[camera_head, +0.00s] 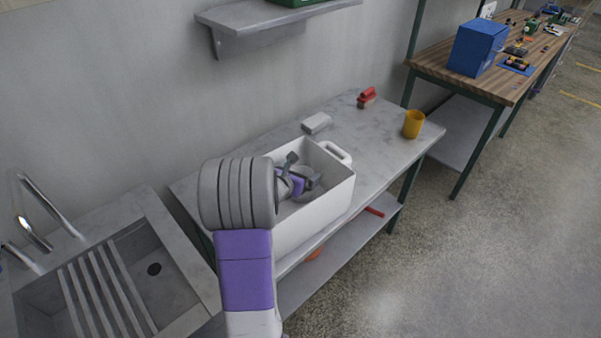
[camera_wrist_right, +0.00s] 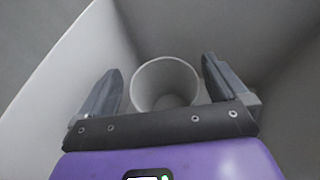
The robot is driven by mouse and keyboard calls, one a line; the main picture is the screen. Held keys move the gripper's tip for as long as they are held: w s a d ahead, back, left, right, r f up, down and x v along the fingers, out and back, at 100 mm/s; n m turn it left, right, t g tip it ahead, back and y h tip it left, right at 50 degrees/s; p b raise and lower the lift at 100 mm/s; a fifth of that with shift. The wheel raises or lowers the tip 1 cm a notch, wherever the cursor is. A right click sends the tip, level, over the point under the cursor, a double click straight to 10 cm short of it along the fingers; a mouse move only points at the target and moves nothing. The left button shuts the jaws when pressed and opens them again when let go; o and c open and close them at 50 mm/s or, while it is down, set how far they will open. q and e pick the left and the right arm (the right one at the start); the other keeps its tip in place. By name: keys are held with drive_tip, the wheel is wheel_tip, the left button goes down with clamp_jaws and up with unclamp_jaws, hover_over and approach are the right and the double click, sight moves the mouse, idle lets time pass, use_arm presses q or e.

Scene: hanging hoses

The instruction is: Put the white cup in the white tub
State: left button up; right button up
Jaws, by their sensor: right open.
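The white tub (camera_head: 330,202) stands on the grey table, with a handle at its far right end. My right gripper (camera_head: 304,169) reaches down into the tub. In the right wrist view the white cup (camera_wrist_right: 165,82) is inside the tub, with its round mouth facing the camera. The open fingers of my right gripper (camera_wrist_right: 161,64) are apart on either side of the cup, with gaps showing between them and it. In the head view the cup is mostly hidden by the gripper. My left gripper is not in view.
A yellow cup (camera_head: 413,124), a red object (camera_head: 366,97) and a small pale block (camera_head: 316,123) are on the grey table (camera_head: 375,140) beyond the tub. A sink (camera_head: 150,270) is at the left. A wall shelf (camera_head: 270,24) hangs above.

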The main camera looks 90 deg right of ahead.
drive_tip(key=p+v, duration=0.2)
drive_tip(key=v, duration=1)
drive_tip(key=shift+r+p, duration=0.15)
drive_tip(key=shift+p, duration=0.15)
